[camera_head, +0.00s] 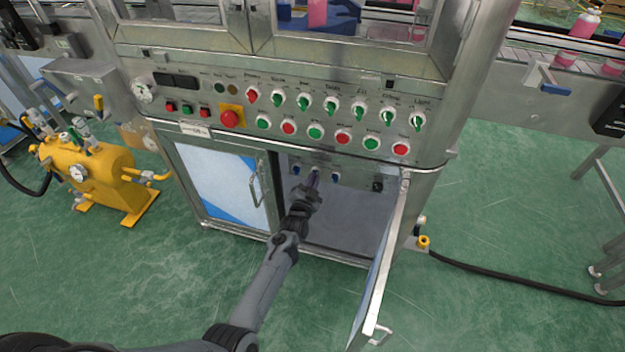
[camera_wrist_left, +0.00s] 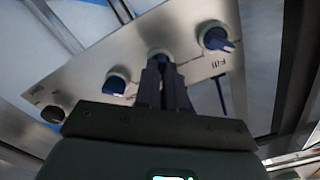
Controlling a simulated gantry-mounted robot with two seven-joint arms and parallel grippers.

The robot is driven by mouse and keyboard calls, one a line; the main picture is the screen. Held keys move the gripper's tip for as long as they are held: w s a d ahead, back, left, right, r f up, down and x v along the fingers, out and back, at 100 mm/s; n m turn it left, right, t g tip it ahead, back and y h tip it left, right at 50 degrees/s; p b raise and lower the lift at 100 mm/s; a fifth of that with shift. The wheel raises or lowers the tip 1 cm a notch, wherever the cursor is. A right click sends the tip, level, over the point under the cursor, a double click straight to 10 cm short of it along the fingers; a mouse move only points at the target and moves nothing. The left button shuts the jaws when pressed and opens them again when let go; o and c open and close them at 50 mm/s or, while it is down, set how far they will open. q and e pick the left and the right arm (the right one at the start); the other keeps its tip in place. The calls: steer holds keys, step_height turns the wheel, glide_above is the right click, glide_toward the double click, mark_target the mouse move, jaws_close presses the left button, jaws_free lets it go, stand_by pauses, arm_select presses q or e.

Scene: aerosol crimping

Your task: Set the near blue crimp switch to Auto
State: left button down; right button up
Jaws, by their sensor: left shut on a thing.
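A small panel (camera_wrist_left: 190,75) inside the open cabinet carries a row of three blue switches with pale collars. My left gripper (camera_head: 314,177) reaches in through the doorway, and its fingers (camera_wrist_left: 160,72) are shut on the middle blue switch (camera_wrist_left: 158,53). The fingers hide most of that switch, so I cannot read its setting. One outer blue switch (camera_wrist_left: 216,38) sits beside a label that seems to read "Fill"; the other (camera_wrist_left: 116,80) is on the opposite side. In the head view the outer switches show at left (camera_head: 296,168) and right (camera_head: 335,175). My right gripper is not in view.
The cabinet's right door (camera_head: 382,265) stands open toward me, right of my arm. The left door (camera_head: 222,182) is closed. Above is the main panel (camera_head: 215,92) with green and red controls and a red emergency button (camera_head: 230,118). A yellow tank (camera_head: 88,172) stands at left.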

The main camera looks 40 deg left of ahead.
arm_select(q)
steer(key=shift+a+n+p, duration=0.1)
steer(key=shift+n+p, duration=2.15)
steer(key=shift+n, duration=5.95)
steer(key=c, duration=1.2)
jaws_free()
steer(key=shift+s, duration=0.1)
